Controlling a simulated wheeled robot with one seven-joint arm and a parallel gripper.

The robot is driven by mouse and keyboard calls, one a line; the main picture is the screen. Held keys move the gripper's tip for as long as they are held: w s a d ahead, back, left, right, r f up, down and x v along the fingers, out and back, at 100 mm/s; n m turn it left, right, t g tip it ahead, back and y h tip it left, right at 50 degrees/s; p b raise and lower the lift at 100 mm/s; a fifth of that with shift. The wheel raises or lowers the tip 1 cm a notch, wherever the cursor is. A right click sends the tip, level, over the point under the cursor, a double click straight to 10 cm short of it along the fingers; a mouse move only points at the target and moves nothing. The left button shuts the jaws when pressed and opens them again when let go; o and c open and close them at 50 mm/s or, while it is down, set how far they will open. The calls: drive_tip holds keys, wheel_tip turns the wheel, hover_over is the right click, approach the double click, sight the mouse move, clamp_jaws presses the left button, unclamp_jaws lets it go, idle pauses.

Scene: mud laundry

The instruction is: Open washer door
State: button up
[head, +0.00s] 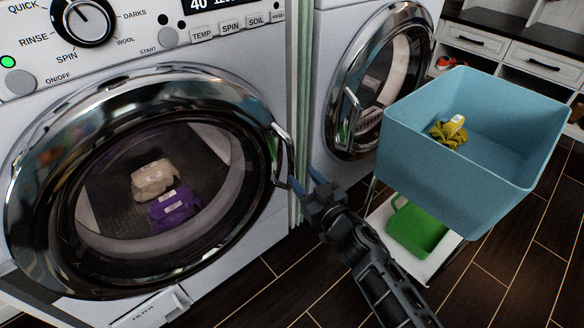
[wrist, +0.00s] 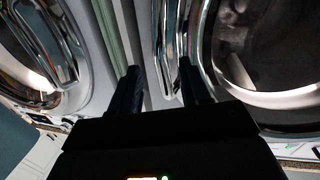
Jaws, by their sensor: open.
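The washer is the white machine at the left in the head view, with a round chrome-rimmed door (head: 35,160) that looks shut. Through its glass I see a beige folded cloth (head: 153,180) and a purple one (head: 174,207). The door's chrome handle (head: 288,158) is a curved bar on the right of the rim. My gripper (head: 306,181) is open and empty just right of the handle's lower end. In the wrist view the handle (wrist: 170,40) shows ahead, between the two dark fingers of my gripper (wrist: 160,80). I cannot tell whether they touch it.
A second front-loading machine (head: 345,85) with a closed door stands close at the right. A blue basket (head: 450,185) holding a yellow cloth (head: 449,131) stands right of my arm, above a green bin (head: 417,228). White drawers (head: 510,55) are at the back right. Dark floor shows in front.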

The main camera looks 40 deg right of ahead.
sight(294, 167)
drive_tip(key=w, duration=0.3)
drive_tip(key=w+d, duration=0.1)
drive_tip(key=w, duration=0.2)
drive_tip(key=shift+w+d+b, duration=0.15)
drive_tip(key=shift+b, duration=0.2)
drive_tip(key=shift+c, duration=0.3)
clamp_jaws()
